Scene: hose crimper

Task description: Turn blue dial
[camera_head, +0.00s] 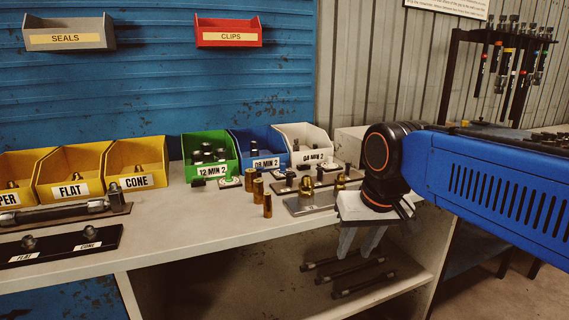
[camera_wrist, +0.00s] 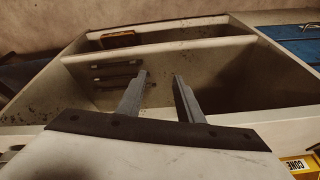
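I cannot make out a blue dial in either view.
Several dark rods (camera_head: 345,273) lie on the lower shelf. Brass and dark fittings (camera_head: 267,206) stand on the bench top before green (camera_head: 209,155), blue (camera_head: 258,147), white (camera_head: 303,142) and yellow bins (camera_head: 73,171). A hose rack (camera_head: 450,75) stands at the back right.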

